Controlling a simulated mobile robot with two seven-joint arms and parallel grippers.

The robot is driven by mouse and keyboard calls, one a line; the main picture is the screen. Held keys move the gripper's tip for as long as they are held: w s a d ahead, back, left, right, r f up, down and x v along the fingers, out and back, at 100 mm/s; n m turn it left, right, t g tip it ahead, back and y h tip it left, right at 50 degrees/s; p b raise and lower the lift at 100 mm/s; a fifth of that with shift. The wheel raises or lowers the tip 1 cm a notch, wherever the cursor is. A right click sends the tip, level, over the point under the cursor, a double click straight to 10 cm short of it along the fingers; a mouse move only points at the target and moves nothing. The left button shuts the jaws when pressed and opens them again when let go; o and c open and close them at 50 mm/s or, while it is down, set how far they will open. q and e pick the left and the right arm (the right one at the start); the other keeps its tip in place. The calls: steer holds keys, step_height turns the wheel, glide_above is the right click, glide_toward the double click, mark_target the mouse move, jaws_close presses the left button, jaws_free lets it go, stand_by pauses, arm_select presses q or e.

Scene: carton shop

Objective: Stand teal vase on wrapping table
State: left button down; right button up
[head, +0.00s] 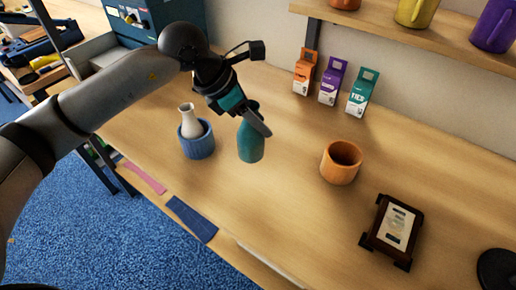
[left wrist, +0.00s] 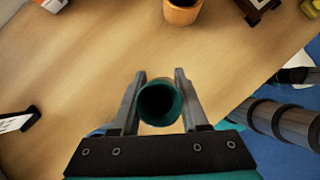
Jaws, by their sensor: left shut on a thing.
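The teal vase (head: 251,142) is upright at the middle of the wooden wrapping table (head: 290,205) in the head view. My left gripper (head: 262,122) is shut on its upper part. In the left wrist view the vase's round open mouth (left wrist: 160,103) sits between the two fingers of my left gripper (left wrist: 158,90). Whether the vase's base touches the table or hangs just above it, I cannot tell. My right gripper is not in view.
A blue pot (head: 197,145) with a white vase (head: 189,121) stands left of the teal vase. An orange pot (head: 341,163) and a dark-framed stand (head: 391,231) are to the right. Small cartons (head: 330,82) line the wall below a shelf of mugs (head: 414,12).

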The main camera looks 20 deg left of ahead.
mark_target(240, 131)
arm_select(q)
step_height(240, 131, down, 8)
steer(key=shift+f+b, duration=0.1)
steer(key=shift+b, duration=0.25)
steer(key=shift+c, duration=2.1)
jaws_free()
steer(key=v, duration=1.2)
steer(key=shift+p, duration=0.35)
